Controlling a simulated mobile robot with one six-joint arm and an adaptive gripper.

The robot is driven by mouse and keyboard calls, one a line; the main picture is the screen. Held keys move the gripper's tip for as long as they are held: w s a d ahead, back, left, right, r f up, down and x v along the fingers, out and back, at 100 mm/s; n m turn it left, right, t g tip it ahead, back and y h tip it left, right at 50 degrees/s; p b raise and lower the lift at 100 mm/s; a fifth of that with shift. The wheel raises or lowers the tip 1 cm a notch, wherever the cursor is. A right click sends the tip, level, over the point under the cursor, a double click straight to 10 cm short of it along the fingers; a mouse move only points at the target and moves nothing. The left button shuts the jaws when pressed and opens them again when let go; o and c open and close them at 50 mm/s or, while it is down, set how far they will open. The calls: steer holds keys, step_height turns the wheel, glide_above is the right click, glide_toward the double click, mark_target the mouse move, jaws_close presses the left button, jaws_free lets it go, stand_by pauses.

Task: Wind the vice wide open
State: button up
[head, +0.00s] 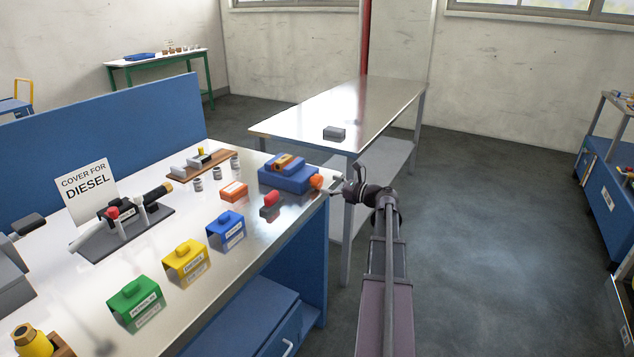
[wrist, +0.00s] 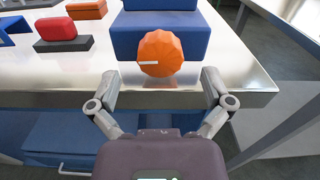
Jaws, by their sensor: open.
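The vice (head: 287,181) is a blue block at the right end of the workbench, with an orange-yellow piece on top. Its orange faceted knob (head: 317,182) faces my gripper. In the wrist view the knob (wrist: 162,50) has a white mark pointing left, and the blue vice body (wrist: 158,22) stands behind it. My gripper (head: 338,188) is open and empty just off the bench edge. In the wrist view its fingers (wrist: 160,82) are spread to either side, short of the knob and apart from it. I cannot tell how wide the vice jaws are.
A red-topped dark block (head: 270,202) and an orange block (head: 233,191) lie near the vice. Blue (head: 226,232), yellow and green labelled covers line the front. A metal table (head: 330,110) with a grey box stands behind.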

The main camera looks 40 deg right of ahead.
mark_target(320, 181)
steer(key=shift+x, duration=2.1)
steer(key=c, duration=1.1)
